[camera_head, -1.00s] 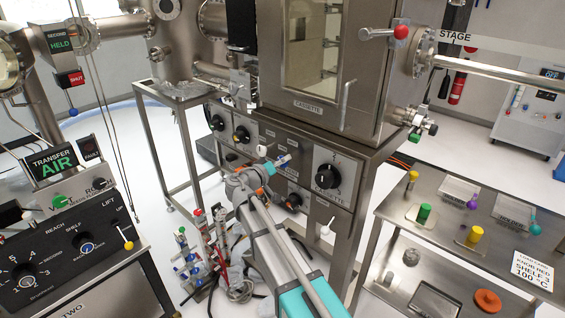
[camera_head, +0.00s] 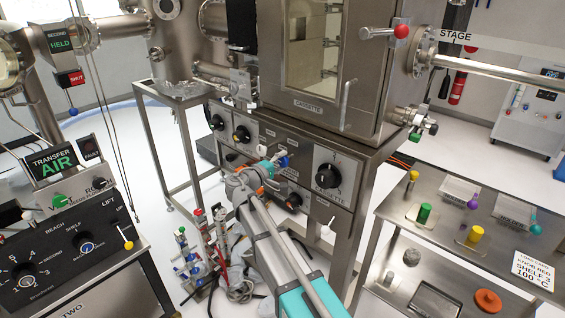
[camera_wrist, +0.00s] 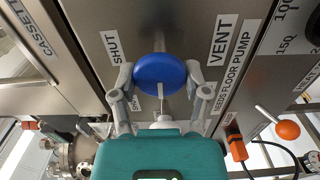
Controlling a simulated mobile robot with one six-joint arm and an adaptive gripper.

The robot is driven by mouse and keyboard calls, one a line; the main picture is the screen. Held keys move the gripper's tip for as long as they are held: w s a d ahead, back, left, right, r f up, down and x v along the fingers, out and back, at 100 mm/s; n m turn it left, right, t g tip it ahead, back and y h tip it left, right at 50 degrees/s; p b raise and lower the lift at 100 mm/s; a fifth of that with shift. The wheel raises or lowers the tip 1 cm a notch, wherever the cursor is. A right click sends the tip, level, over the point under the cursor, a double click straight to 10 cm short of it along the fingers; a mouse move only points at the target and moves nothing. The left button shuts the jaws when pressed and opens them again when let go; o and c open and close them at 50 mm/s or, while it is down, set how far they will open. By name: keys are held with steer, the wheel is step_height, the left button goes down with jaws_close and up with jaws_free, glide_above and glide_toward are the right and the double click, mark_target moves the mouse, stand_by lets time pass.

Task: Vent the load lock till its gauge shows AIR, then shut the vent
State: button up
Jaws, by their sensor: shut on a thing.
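The blue vent knob (camera_wrist: 160,74) is in the middle of the wrist view, with a SHUT label (camera_wrist: 112,46) at its left and a VENT label (camera_wrist: 221,40) at its right. A pale pointer shows at its lower side. My gripper (camera_wrist: 160,88) has a finger on each side of the knob and is shut on it. The TRANSFER display (camera_head: 54,162) reads AIR in green. I cannot make out a load lock gauge.
The steel chamber with its window (camera_head: 308,55) stands above the panel. A black dial (camera_head: 328,176) is right of my gripper, and an orange knob (camera_wrist: 288,130) is at lower right in the wrist view. A side table (camera_head: 460,222) holds coloured-knob pieces. Bottles and hoses stand on the floor.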

steer(key=shift+d, duration=0.1)
stand_by(0.4)
steer(key=o, duration=1.1)
steer(key=shift+o, duration=0.2)
steer(key=shift+s, duration=0.1)
steer(key=v, duration=1.2)
